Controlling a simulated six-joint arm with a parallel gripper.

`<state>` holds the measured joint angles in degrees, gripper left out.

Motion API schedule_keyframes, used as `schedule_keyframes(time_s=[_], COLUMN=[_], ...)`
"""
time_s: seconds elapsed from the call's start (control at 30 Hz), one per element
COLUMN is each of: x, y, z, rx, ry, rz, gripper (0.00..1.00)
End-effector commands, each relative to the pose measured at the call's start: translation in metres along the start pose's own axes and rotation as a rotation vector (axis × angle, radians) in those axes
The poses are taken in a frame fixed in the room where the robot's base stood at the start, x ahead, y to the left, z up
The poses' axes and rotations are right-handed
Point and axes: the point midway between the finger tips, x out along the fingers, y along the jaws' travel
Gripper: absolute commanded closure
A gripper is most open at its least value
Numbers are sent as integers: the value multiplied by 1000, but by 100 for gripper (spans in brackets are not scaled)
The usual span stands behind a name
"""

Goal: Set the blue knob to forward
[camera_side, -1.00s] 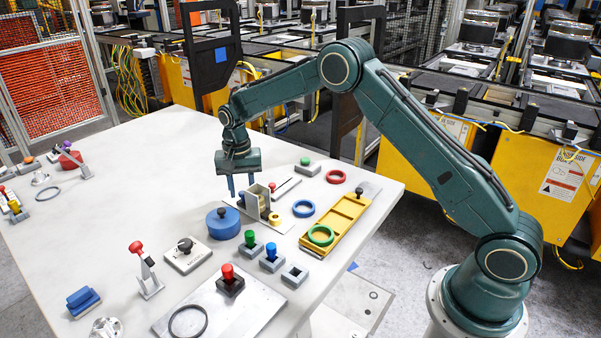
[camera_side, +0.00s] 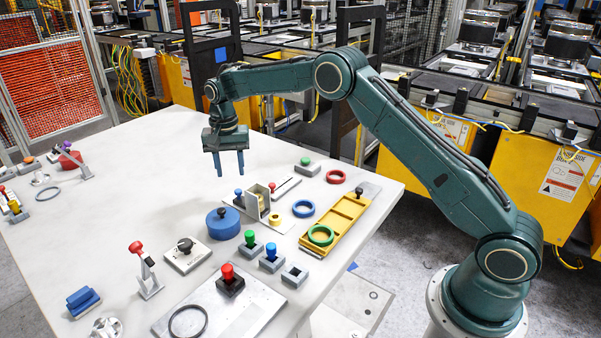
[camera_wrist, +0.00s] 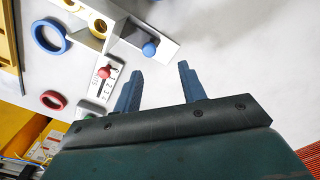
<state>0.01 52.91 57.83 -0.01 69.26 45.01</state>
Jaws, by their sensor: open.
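A blue knob (camera_side: 239,193) stands at the left end of a light plate (camera_side: 284,226), beside an upright grey box-like piece (camera_side: 258,199). The blue knob also shows in the wrist view (camera_wrist: 149,49), above and between the fingertips in the picture. A second blue-topped piece (camera_side: 271,251) stands on a small grey base nearer the front. My gripper (camera_side: 229,174) is open and empty, fingers pointing down, above and behind the first blue knob and apart from it. In the wrist view my gripper (camera_wrist: 160,71) has nothing between its fingers.
A red-knobbed slider with a marked scale (camera_wrist: 104,73) lies close by.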

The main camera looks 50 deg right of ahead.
Motion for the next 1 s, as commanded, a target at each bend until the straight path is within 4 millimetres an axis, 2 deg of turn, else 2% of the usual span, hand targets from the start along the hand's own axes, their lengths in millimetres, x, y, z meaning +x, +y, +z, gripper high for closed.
schedule_keyframes(time_s=[0.3, 0.5, 0.73, 1.0], x=[-46, -68, -89, -97], y=[0, 0, 0, -2], z=[-1, 0, 0, 12], rx=[0, 0, 0, -15], ry=[3, 2, 2, 39], rz=[-3, -2, -2, -23], gripper=[59, 59, 59, 59])
